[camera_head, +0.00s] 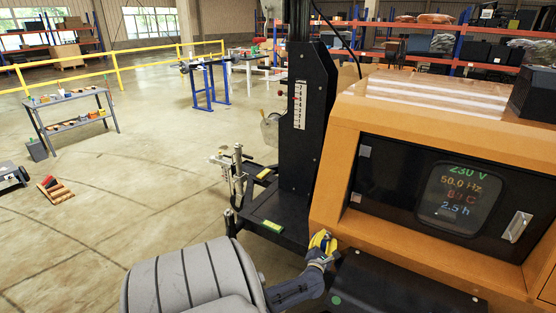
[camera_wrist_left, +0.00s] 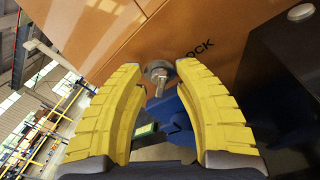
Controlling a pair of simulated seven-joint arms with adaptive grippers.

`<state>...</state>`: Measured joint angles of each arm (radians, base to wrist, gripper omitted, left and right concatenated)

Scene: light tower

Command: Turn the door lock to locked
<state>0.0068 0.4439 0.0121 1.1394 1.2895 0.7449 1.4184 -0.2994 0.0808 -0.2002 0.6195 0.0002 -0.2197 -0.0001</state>
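The door lock (camera_wrist_left: 158,72) is a small round metal fitting with a key-like stem, on the orange panel (camera_wrist_left: 200,25) of the light tower. Dark lettering ending in "OCK" is printed beside it. My left gripper (camera_wrist_left: 159,68) is open, with its yellow fingers on either side of the lock and a gap to each; I cannot tell how close it is in depth. In the head view my left gripper (camera_head: 322,243) is at the lower left corner of the orange housing (camera_head: 335,190). The lock does not show there. My right gripper is not in view.
A display panel (camera_head: 460,197) with coloured readings is set in the housing. A grey shelf table (camera_head: 72,97) and yellow railing (camera_head: 150,65) are farther off. The floor between is mostly open.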

